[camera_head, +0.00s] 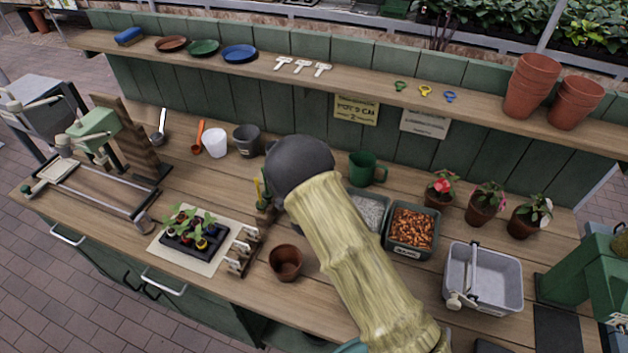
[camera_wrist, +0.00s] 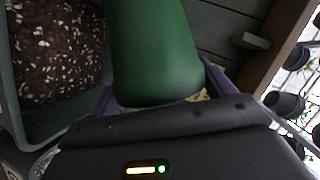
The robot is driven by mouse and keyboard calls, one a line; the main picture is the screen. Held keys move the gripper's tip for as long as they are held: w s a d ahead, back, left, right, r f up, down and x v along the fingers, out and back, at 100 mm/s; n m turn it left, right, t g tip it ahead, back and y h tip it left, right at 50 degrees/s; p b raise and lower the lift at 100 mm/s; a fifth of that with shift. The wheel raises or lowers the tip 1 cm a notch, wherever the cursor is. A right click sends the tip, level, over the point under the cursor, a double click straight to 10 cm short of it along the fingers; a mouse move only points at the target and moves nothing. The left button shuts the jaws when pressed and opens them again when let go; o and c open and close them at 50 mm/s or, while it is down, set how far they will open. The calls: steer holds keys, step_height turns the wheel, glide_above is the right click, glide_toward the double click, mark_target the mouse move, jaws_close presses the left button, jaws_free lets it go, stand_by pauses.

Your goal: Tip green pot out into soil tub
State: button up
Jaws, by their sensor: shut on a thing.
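In the wrist view my gripper (camera_wrist: 160,92) is shut on the green pot (camera_wrist: 152,45), with a finger on each side of it. The pot's opening is not visible, so I cannot tell how far it is tilted. The soil tub (camera_wrist: 119,128) is just left of the pot in that view, its dark soil (camera_wrist: 55,50) flecked with white. In the head view my dark wrist and pale sleeved arm cover the middle of the bench, hiding the fingers, the held pot and the soil tub.
A gravel tub (camera_head: 368,210) and a bark tub (camera_head: 413,228) stand right of my arm. A green mug (camera_head: 364,168) stands behind them. A brown pot (camera_head: 286,262) and seedling tray (camera_head: 193,232) are left, a grey bin (camera_head: 483,278) and several flowers right. A shelf (camera_head: 420,90) runs above.

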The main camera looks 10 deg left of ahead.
steer(key=shift+f+m+y+b, duration=0.3)
steer(key=shift+f+m+b, duration=0.2)
steer(key=shift+b, duration=0.4)
steer(key=b, duration=0.1)
steer(key=m+b, duration=0.1)
steer(key=shift+w+d+t+y+b, duration=0.2)
steer(key=shift+t+y+b, duration=0.1)
steer(key=shift+t+b, duration=0.1)
steer(key=b, duration=0.2)
steer(key=m+b, duration=0.1)
steer(key=m+y+b, duration=0.1)
steer(key=b, duration=0.1)
steer(key=shift+s+a+r+t+b, duration=0.15)
steer(key=shift+s+a+t+b, duration=0.15)
steer(key=shift+t, duration=0.1)
steer(key=m+b, duration=0.1)
steer(key=b, duration=0.1)
steer(key=shift+w+d+b, duration=0.1)
steer(key=shift+b, duration=0.3)
steer(key=m+t+b, duration=0.1)
steer(key=m+b, duration=0.1)
steer(key=b, duration=0.3)
steer(key=shift+r+m+t+y, duration=0.1)
steer(key=shift+m+t+y, duration=0.2)
steer(key=shift+y, duration=0.1)
steer(key=shift+b, duration=0.5)
steer(key=shift+r+m, duration=0.1)
steer(key=shift+m, duration=0.2)
steer(key=shift+r, duration=0.2)
